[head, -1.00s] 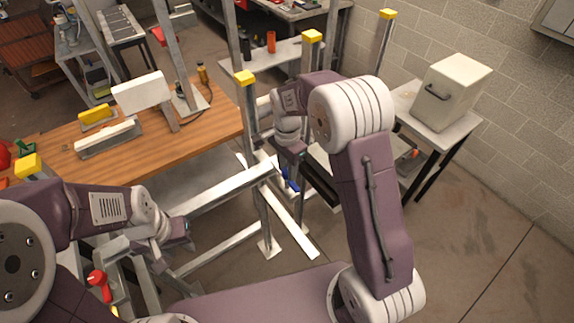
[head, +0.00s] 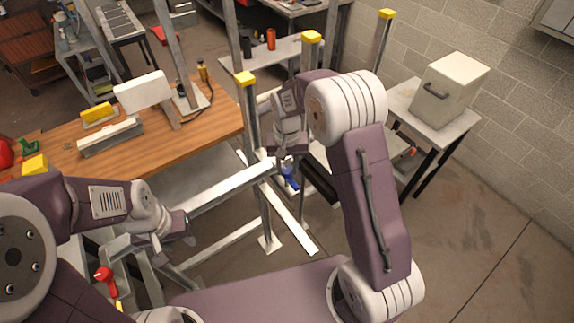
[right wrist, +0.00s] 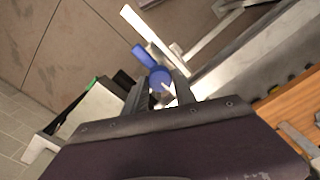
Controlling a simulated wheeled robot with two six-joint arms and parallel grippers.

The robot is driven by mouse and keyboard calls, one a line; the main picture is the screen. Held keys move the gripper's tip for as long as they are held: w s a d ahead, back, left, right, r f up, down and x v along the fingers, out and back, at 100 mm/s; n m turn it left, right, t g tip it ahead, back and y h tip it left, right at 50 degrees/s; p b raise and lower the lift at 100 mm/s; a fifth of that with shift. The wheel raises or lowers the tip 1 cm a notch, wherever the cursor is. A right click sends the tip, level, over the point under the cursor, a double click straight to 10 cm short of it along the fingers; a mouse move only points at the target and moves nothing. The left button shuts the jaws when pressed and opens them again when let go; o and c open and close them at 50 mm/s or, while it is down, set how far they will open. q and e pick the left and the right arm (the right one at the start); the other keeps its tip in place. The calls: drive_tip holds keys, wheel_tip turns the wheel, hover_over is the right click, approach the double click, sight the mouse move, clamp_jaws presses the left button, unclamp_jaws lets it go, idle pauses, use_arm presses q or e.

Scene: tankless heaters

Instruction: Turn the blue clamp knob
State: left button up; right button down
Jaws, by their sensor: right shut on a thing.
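The blue clamp knob (head: 290,177) sits by the metal frame bars near the centre of the head view. In the right wrist view the blue knob (right wrist: 160,76) has a rounded hub and a blue lever pointing up and left. My right gripper (head: 289,165) is directly above it, shut on the knob, with its fingers (right wrist: 160,88) on either side of the hub. The knob's lower side is partly hidden. My left gripper (head: 188,234) is at the lower left beside the frame, far from the blue knob; its finger opening is not clear.
Metal bars (head: 225,192) and yellow-capped posts (head: 252,125) stand close around my right gripper. A red knob (head: 104,274) is at the lower left. A wooden bench (head: 200,130) is at left, and a white box (head: 450,90) sits on a side table.

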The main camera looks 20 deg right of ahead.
sight(287, 169)
drive_tip(key=n, duration=0.6)
drive_tip(key=shift+r+p, duration=0.1)
drive_tip(key=shift+p, duration=0.3)
drive_tip(key=n, duration=0.7)
drive_tip(key=shift+p, duration=0.3)
drive_tip(key=c, duration=1)
unclamp_jaws()
drive_tip(key=shift+r, duration=0.2)
wheel_tip(287, 169, up, 8)
drive_tip(key=shift+r+b, duration=0.25)
drive_tip(key=shift+b, duration=0.8)
